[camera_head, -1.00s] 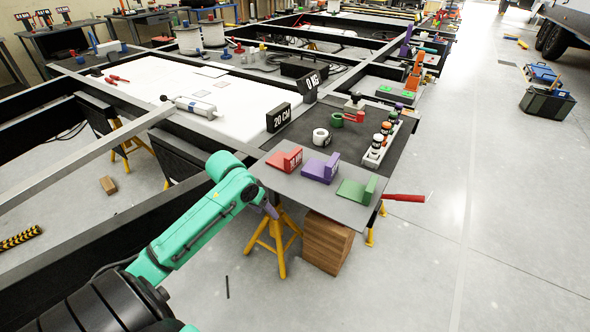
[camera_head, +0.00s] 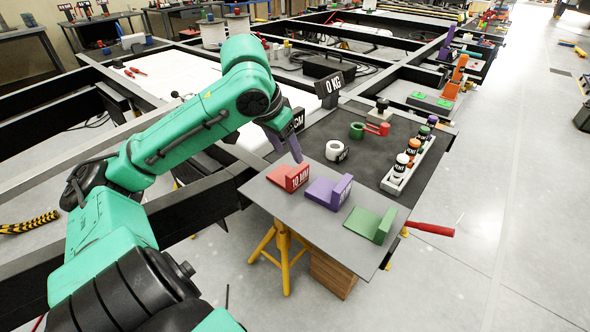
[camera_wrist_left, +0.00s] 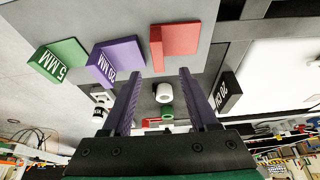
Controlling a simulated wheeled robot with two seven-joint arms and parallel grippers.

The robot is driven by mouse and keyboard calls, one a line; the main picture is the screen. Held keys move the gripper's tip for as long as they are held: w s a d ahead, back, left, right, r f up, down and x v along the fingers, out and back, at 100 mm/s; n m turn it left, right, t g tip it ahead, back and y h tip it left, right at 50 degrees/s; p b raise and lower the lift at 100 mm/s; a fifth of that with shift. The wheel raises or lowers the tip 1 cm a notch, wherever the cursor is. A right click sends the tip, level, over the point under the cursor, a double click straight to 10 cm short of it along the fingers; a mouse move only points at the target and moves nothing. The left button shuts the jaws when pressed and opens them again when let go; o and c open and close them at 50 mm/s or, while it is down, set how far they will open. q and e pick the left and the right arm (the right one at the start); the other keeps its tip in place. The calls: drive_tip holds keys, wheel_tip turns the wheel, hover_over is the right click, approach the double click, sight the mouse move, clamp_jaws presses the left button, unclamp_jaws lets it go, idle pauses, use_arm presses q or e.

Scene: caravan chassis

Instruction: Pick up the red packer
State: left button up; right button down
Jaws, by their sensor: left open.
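The red packer (camera_head: 289,177), an L-shaped block with white marking, lies on the grey plate (camera_head: 262,193) at its left end. It also shows in the left wrist view (camera_wrist_left: 178,40), just beyond the fingertips. My left gripper (camera_head: 286,146) is above and behind the red packer, apart from it. Its two purple fingers (camera_wrist_left: 158,72) are spread, with nothing held between them. The purple packer (camera_head: 327,193) is to the right of the red one, and the green packer (camera_head: 370,224) is further right. My right gripper is out of view.
A white roll (camera_head: 336,151), a green ring (camera_head: 357,130) and a red clamp-like piece (camera_head: 378,129) lie behind the packers. A tray of bottles (camera_head: 408,165) stands at the right. A 0 KG sign (camera_head: 333,86) stands behind. A red handle (camera_head: 430,229) sticks out at the right edge.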

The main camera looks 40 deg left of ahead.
sight(298, 169)
use_arm(q)
drive_tip(key=x, duration=0.9)
drive_tip(key=shift+d+b, duration=0.15)
drive_tip(key=shift+b, duration=0.2)
clamp_jaws()
